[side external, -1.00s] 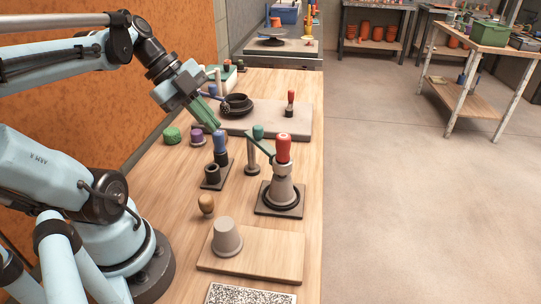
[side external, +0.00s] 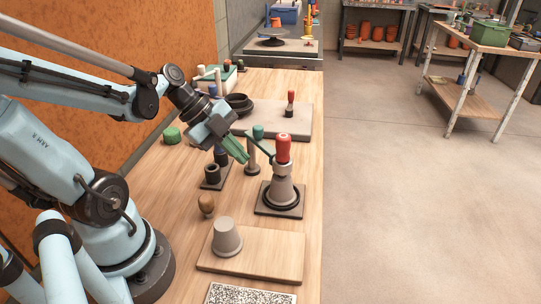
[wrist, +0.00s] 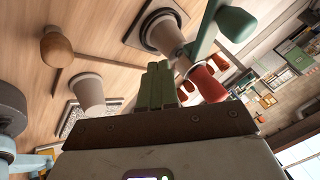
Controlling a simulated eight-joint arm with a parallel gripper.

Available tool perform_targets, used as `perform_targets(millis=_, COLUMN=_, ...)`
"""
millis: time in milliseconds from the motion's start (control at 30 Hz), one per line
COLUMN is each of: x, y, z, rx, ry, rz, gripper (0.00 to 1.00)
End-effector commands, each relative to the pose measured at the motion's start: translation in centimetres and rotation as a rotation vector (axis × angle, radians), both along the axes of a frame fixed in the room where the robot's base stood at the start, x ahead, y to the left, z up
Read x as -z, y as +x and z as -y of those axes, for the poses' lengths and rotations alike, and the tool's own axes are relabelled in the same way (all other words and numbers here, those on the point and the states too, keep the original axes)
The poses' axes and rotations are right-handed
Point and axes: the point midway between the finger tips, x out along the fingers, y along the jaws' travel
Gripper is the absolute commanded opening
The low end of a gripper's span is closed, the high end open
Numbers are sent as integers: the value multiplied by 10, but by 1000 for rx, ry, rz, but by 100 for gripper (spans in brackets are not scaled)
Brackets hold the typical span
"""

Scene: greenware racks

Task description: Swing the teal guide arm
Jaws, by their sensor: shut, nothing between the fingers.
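The teal guide arm (side external: 262,147) is a thin bar with a teal knob (side external: 258,131) on a grey post (side external: 252,163). Its far end reaches toward a red-topped grey cone tool (side external: 283,187) on a dark square base. In the wrist view the teal bar (wrist: 208,28) and its rounded knob (wrist: 236,24) are at upper right. My gripper (side external: 241,155) has green fingers, shut and empty, just left of the post and bar in the side view. The fingers show in the wrist view (wrist: 158,72), below the bar; whether they touch it cannot be told.
A dark blue-topped piece on a base (side external: 213,174) stands left of the fingers, partly hidden. A wooden knob (side external: 206,205) and a grey cup (side external: 227,236) on a board (side external: 275,257) are nearer. A grey slab (side external: 300,125) with a dark bowl (side external: 238,103) is behind.

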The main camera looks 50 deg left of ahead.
Motion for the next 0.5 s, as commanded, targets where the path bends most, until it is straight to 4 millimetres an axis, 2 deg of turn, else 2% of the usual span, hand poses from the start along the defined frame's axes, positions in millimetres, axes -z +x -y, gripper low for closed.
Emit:
perform_targets(millis=300, x=2, y=31, z=1, rx=1, ry=1, rz=-2, gripper=0)
perform_targets(millis=500, x=2, y=40, z=1, rx=-1, ry=1, rz=-2, gripper=0)
